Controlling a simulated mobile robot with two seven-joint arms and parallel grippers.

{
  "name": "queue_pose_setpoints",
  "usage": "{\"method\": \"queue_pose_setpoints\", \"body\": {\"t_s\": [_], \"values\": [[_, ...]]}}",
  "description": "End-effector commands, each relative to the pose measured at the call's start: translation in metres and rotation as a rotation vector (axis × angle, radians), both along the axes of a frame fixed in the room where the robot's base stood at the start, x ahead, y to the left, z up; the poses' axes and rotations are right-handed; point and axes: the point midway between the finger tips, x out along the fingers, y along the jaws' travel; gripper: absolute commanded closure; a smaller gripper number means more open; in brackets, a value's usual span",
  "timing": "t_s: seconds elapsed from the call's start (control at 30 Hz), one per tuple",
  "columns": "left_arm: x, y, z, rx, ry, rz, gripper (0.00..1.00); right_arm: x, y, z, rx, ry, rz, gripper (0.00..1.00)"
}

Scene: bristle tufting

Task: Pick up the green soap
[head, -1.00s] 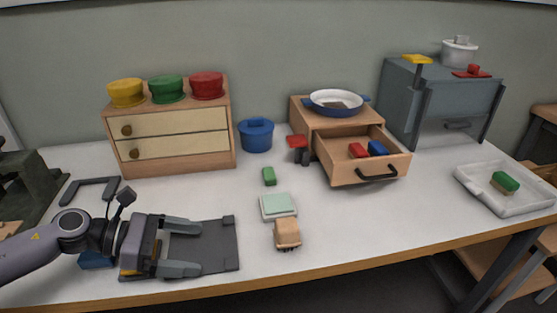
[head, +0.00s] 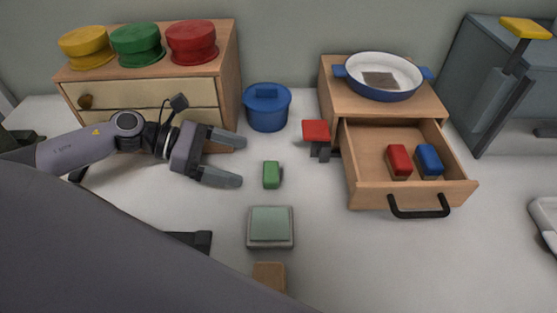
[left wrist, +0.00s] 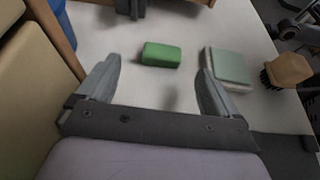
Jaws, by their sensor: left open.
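The green soap (head: 271,174) is a small rounded block lying on the white table, below the blue pot. In the left wrist view the green soap (left wrist: 161,54) lies ahead of the open fingers, between their lines and apart from both. My left gripper (head: 232,160) is open and empty, to the left of the soap in the head view, with its fingers pointing right toward it. It also shows in the left wrist view (left wrist: 160,85). A large grey part in the lower left of the head view hides some of the table. My right gripper is not in view.
A pale green square block (head: 270,227) and a partly hidden wooden brush (head: 269,276) lie nearer than the soap. The blue pot (head: 267,107) stands behind it. An open drawer (head: 362,197) holding a red and a blue block juts out right.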

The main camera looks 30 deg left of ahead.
Motion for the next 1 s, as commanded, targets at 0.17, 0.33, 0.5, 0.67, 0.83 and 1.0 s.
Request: {"method": "queue_pose_setpoints", "body": {"t_s": [0.17,0.33,0.5,0.67,0.83,1.0], "values": [[0.006,-0.01,-0.003,-0.003,-0.002,0.001,0.06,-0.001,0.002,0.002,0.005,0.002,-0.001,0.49],[0.009,-0.02,-0.007,-0.003,0.0,0.0,0.06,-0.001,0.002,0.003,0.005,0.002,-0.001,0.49],[0.016,-0.041,-0.014,-0.004,-0.003,0.0,0.06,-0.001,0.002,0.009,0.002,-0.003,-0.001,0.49],[0.023,-0.055,-0.023,-0.002,-0.002,0.001,0.06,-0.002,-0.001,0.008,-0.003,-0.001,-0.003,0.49],[0.025,-0.059,-0.027,-0.001,0.0,0.001,0.06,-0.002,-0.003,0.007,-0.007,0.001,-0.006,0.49],[0.025,-0.059,-0.027,0.0,0.0,0.001,0.13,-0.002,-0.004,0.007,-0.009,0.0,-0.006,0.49]]}}
